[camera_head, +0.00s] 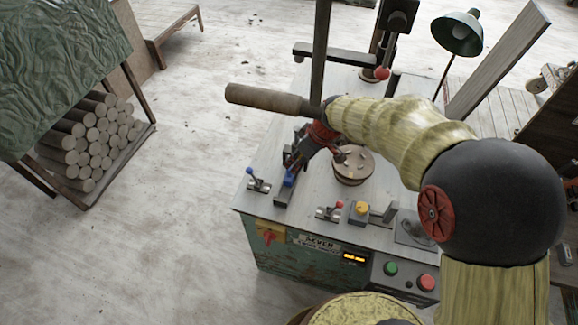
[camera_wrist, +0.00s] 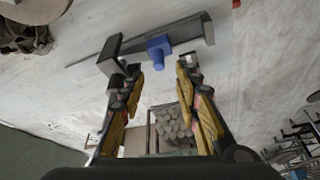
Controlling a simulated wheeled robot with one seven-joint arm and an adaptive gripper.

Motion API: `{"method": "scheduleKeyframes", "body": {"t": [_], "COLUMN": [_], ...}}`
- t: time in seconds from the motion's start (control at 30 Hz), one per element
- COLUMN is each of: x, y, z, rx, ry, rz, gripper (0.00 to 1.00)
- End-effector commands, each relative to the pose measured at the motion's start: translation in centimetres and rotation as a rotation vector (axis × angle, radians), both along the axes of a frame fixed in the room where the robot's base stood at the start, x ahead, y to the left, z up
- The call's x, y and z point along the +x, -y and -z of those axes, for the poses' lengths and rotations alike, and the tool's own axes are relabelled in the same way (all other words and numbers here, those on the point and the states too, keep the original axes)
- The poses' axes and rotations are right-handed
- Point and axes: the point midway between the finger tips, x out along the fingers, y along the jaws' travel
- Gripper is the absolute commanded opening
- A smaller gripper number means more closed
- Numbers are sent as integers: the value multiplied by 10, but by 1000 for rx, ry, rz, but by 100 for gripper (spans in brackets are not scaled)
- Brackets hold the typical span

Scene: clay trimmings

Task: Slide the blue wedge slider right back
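The blue wedge slider (camera_head: 289,178) sits on a dark, narrow rail (camera_head: 283,197) on the left part of the machine's grey top. In the wrist view the blue slider (camera_wrist: 158,46) shows a short blue knob that points toward the camera. My gripper (camera_head: 297,160) is at the slider, over the rear part of the rail. In the wrist view my gripper (camera_wrist: 160,67) is open, one finger on each side of the blue knob, with a gap on both sides. In the head view the gripper and dark parts hide the rail's far end.
A blue-knobbed lever (camera_head: 257,184) stands left of the rail. A red-knobbed lever (camera_head: 330,211), a yellow knob (camera_head: 361,208) and a round wooden piece (camera_head: 353,167) stand to the right. Green (camera_head: 391,268) and red (camera_head: 426,282) buttons are on the front panel.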

Motion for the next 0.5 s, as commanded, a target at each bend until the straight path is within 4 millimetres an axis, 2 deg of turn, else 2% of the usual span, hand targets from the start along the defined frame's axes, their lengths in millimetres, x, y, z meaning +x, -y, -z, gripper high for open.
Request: {"method": "scheduleKeyframes", "body": {"t": [0.27,0.5], "x": [6,14], "y": [-6,-17], "z": [18,51], "rx": [-1,-2], "ry": [8,7], "rz": [-21,-20], "gripper": [33,33]}}
